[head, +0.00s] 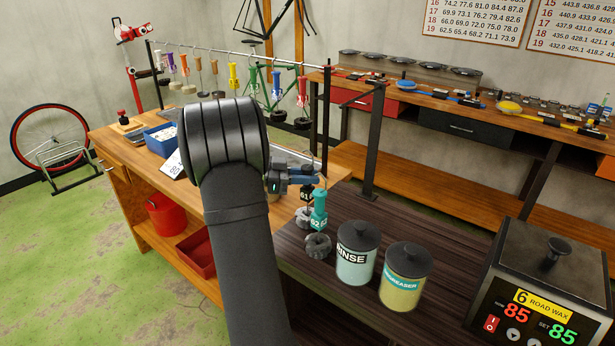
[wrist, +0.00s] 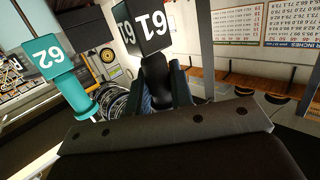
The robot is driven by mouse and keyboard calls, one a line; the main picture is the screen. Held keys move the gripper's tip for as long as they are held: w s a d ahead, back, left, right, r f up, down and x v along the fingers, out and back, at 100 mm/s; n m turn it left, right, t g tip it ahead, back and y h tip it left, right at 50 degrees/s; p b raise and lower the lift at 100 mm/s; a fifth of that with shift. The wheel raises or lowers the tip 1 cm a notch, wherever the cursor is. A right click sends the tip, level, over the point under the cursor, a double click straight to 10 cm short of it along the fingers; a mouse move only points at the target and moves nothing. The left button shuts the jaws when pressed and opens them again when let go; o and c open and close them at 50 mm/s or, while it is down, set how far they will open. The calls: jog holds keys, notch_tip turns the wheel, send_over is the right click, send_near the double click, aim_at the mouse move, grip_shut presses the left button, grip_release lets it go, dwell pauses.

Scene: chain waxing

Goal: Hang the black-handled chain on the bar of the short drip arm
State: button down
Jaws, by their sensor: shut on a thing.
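My gripper (head: 303,181) is shut on the black handle (head: 306,194) of the chain tagged 61, above the near end of the bench. In the wrist view the black handle (wrist: 155,78) sits between the fingers with its tag beyond it. A grey chain coil (head: 303,217) shows below the handle, partly hidden by the teal handle (head: 319,205) tagged 62, which also shows in the wrist view (wrist: 68,88). The short drip arm (head: 374,145) appears to be the dark post right of and behind my gripper, with a short bar at its top, apart from the chain.
A rinse jar (head: 357,254), a degreaser jar (head: 405,277) and a wax heater (head: 545,285) stand on the dark bench to the right. Another grey coil (head: 318,246) lies beside the rinse jar. A long bar (head: 240,54) with several coloured-handled chains runs behind my arm.

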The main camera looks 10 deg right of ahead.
jog(key=shift+r, duration=0.1)
jog(key=shift+r, duration=2.95)
jog(key=shift+r, duration=1)
jog(key=shift+f, duration=4.05)
